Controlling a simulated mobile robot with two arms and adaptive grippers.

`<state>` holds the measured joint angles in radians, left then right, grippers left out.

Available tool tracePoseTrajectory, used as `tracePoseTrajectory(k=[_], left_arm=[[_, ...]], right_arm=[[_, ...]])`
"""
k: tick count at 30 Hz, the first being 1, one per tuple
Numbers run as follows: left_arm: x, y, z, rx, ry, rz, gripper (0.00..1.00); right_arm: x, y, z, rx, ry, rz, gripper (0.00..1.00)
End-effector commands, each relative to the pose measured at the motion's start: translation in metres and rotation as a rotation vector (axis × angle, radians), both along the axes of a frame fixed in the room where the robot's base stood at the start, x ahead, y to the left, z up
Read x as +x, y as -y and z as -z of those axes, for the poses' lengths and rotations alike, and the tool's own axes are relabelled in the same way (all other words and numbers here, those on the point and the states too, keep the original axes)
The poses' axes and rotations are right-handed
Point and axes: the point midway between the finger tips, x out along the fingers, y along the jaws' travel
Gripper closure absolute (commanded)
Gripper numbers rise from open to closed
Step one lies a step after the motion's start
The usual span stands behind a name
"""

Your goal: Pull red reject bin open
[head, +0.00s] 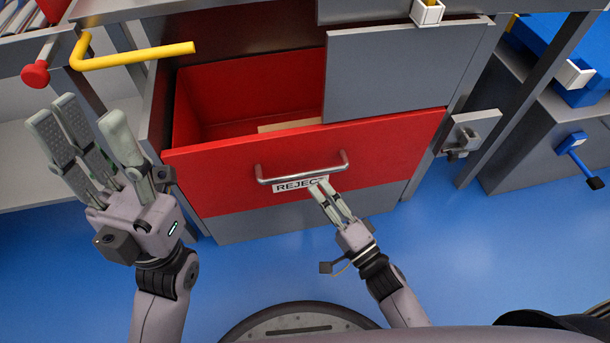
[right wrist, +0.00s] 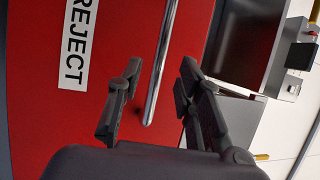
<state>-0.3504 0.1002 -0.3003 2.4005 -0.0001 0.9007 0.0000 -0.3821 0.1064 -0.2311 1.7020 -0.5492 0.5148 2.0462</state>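The red reject bin (head: 385,145) stands partly open. Its front is out from the grey cabinet and its red inside shows behind it. Its metal bar handle (head: 300,176) is on the front, above a white REJECT label (head: 290,187). My right gripper (head: 325,184) is at the handle, over the end of the label. In the right wrist view the handle (right wrist: 161,65) lies between its two spread fingers (right wrist: 158,100), with gaps on both sides. My left gripper (head: 85,118) is open and empty, left of the bin front.
A yellow bent bar (head: 140,55) and a red knob (head: 36,74) jut out at the upper left. A grey latch block (head: 470,130) is right of the bin. Blue floor (head: 450,240) is clear in front.

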Motion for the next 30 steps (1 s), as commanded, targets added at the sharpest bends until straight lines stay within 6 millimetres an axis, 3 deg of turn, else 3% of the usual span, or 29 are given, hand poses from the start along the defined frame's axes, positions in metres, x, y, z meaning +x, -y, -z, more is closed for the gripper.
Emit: tracePoseTrajectory(k=[2, 6, 12, 23, 30], left_arm=[[0.001, 0.000, 0.007, 0.001, 0.001, 0.000, 0.60], [0.003, 0.001, 0.001, 0.003, 0.030, -0.002, 0.60], [0.005, 0.002, -0.003, 0.006, 0.048, -0.002, 0.60], [0.006, 0.002, -0.003, 0.008, 0.047, -0.002, 0.60], [0.005, 0.002, -0.004, 0.007, 0.049, -0.002, 0.60]], right_arm=[[0.016, -0.009, -0.002, 0.002, 0.006, 0.000, 0.67], [0.037, -0.021, -0.006, 0.001, 0.003, 0.001, 0.67], [0.053, -0.031, -0.011, 0.002, 0.001, -0.001, 0.67], [0.056, -0.033, -0.012, 0.000, 0.000, 0.000, 0.68], [0.056, -0.033, -0.012, 0.000, 0.000, 0.000, 0.84]])
